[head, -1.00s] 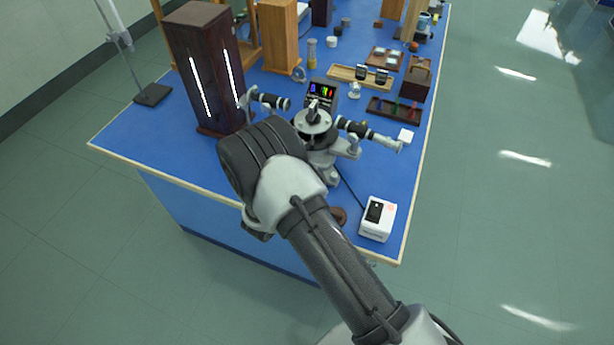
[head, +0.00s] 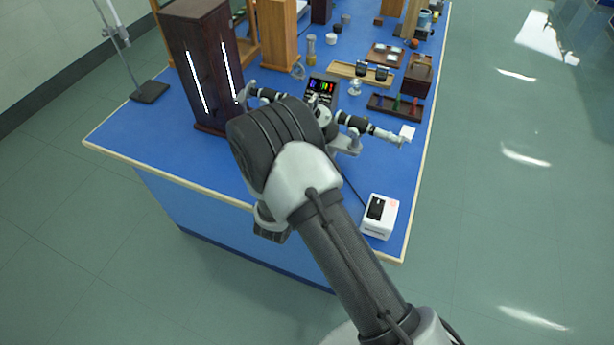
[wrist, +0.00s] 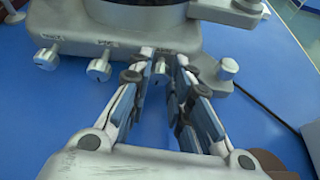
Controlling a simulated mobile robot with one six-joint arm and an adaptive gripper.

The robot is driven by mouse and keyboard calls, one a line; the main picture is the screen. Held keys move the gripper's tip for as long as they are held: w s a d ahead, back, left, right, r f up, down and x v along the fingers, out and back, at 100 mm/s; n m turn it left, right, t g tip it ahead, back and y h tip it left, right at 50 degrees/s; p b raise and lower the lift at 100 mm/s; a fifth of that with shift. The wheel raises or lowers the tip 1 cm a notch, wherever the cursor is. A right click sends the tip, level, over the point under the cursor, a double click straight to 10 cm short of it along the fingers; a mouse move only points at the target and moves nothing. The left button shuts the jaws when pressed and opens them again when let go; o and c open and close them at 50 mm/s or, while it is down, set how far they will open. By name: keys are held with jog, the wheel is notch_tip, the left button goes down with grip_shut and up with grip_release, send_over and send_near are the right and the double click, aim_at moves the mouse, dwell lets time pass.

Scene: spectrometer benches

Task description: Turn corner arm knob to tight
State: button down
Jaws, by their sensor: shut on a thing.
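The grey spectrometer shows in the head view, its telescope tube (head: 368,127) pointing right and its base hidden behind my arm. In the wrist view, its grey base (wrist: 115,35) fills the top. My gripper (wrist: 160,62) is at the base's front edge, its fingertips closed in on a small metal knob (wrist: 160,70) that is mostly hidden between them. Other silver knobs stand at the left (wrist: 47,56), near left (wrist: 100,67) and right (wrist: 228,68). Small engraved labels above them are too blurred to read. I cannot tell how far the held knob is turned.
A white box (head: 379,216) stands near the bench's front right corner, with a black cable running to it. A tall dark wooden cabinet (head: 198,65) with lit slits stands at the left. Trays and small items (head: 395,104) are farther back. The front left bench top is clear.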

jog(key=m+b, duration=0.1)
jog(key=m+y+b, duration=0.1)
jog(key=m+t+y+b, duration=0.1)
jog(key=b, duration=0.1)
jog(key=shift+s+d+f+m, duration=0.1)
jog(key=shift+d+f+m, duration=0.2)
jog(key=shift+m, duration=0.1)
jog(key=m+t+y, duration=0.1)
jog(key=m, duration=0.1)
jog(key=m+t+y, duration=0.1)
jog(key=m, duration=0.1)
jog(key=shift+d+m, duration=0.15)
jog(key=shift+m, duration=0.25)
dwell(0.3)
jog(key=c, duration=1.5)
grip_release()
jog(key=shift+o, duration=0.2)
jog(key=shift+s+f, duration=0.1)
jog(key=shift+s, duration=0.1)
jog(key=shift+s, duration=0.3)
jog(key=shift+s+r, duration=0.2)
jog(key=shift+s, duration=0.95)
jog(key=shift+s+r, duration=0.25)
jog(key=shift+s, duration=0.95)
jog(key=shift+s+r, duration=0.2)
jog(key=shift+s, duration=0.95)
